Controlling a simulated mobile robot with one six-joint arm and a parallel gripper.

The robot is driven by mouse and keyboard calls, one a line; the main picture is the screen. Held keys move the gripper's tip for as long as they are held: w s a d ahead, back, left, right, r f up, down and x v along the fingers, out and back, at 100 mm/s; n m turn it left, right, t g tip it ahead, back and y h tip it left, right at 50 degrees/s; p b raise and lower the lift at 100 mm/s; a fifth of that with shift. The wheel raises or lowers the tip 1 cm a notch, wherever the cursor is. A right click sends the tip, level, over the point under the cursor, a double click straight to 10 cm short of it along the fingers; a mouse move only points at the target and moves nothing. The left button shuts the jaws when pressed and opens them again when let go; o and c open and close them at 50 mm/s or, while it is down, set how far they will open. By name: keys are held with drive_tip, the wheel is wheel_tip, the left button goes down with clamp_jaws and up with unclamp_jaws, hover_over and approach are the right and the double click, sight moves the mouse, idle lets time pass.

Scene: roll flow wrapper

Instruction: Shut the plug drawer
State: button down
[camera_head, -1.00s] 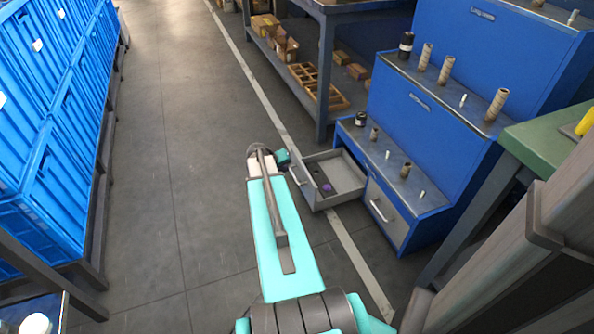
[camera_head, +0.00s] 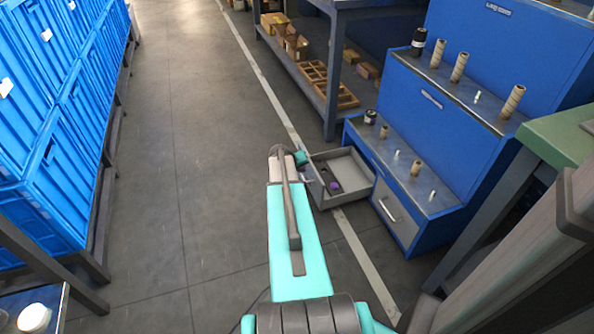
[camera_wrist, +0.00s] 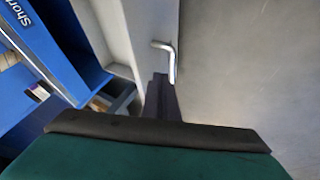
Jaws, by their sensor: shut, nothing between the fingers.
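The plug drawer (camera_head: 351,170) is a grey open-topped drawer pulled out from the lower left of the blue cabinet. A purple thing and a dark thing lie inside it. In the wrist view, its light grey front (camera_wrist: 146,22) carries a bent metal handle (camera_wrist: 169,60). My gripper (camera_wrist: 160,82) is shut and empty, its dark fingertips close to the front just below the handle. Whether they touch it I cannot tell. In the head view, my arm's end is beside the drawer front and covers part of it, so the fingertips are unclear.
A second, closed drawer (camera_head: 392,210) sits right of the open one. Several spools and small plugs stand on the blue cabinet's steps (camera_head: 425,185). A grey shelf table (camera_head: 330,90) stands behind. Blue crates (camera_head: 45,150) line the left. The floor between is clear.

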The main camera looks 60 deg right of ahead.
sight(311, 169)
drive_tip(key=shift+s+d+r+b, duration=0.1)
drive_tip(key=shift+s+d+b, duration=0.25)
drive_tip(key=shift+s+d, duration=0.75)
drive_tip(key=shift+w+d, duration=0.1)
drive_tip(key=shift+w, duration=0.05)
